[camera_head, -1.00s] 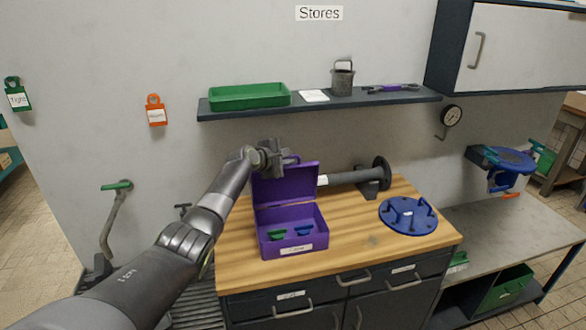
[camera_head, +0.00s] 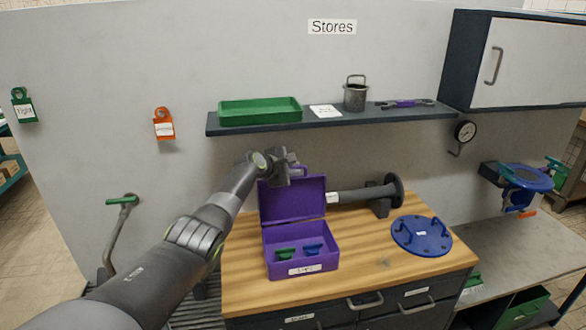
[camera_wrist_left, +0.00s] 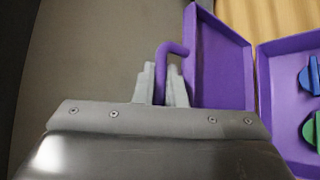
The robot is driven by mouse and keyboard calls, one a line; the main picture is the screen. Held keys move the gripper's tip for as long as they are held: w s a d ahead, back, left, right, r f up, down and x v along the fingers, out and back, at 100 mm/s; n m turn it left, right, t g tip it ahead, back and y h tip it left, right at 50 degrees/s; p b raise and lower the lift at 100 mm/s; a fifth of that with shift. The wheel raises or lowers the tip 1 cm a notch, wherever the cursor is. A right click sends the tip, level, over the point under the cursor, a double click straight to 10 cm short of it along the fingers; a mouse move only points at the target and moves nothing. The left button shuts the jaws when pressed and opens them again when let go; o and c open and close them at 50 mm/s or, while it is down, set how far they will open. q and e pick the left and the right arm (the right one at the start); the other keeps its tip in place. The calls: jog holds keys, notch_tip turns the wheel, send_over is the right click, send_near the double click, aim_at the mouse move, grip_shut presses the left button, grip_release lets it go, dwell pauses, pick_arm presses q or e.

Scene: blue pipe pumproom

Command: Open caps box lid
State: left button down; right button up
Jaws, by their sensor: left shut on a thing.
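The purple caps box (camera_head: 303,262) stands on the wooden worktop with its lid (camera_head: 294,199) raised about upright at the back. A green cap (camera_head: 286,254) and a blue cap (camera_head: 313,250) lie inside. My left gripper (camera_head: 291,172) is at the top edge of the lid. In the left wrist view, my left gripper (camera_wrist_left: 165,85) is shut on the purple lid handle (camera_wrist_left: 171,50), and the lid (camera_wrist_left: 222,62) shows beside it. The blue cap (camera_wrist_left: 311,76) and green cap (camera_wrist_left: 312,131) also show there. My right gripper is not in view.
A grey pipe with a flange (camera_head: 366,194) lies behind the box. A blue studded disc (camera_head: 421,236) lies to the right on the worktop (camera_head: 360,262). A shelf (camera_head: 335,121) above carries a green tray (camera_head: 260,111), a metal pot (camera_head: 355,94) and a purple-handled tool (camera_head: 405,104).

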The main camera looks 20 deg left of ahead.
pick_arm(q)
jog(key=c, duration=1.8)
grip_release()
jog(key=shift+o, duration=0.2)
jog(key=shift+a, duration=0.1)
jog(key=shift+s+r, duration=0.1)
jog(key=shift+s, duration=0.05)
jog(key=shift+p+v, duration=0.8)
jog(key=shift+v, duration=0.35)
jog(key=b+v, duration=0.2)
jog(key=v, duration=1.2)
jog(key=shift+s+a, duration=0.2)
jog(key=shift+s, duration=0.2)
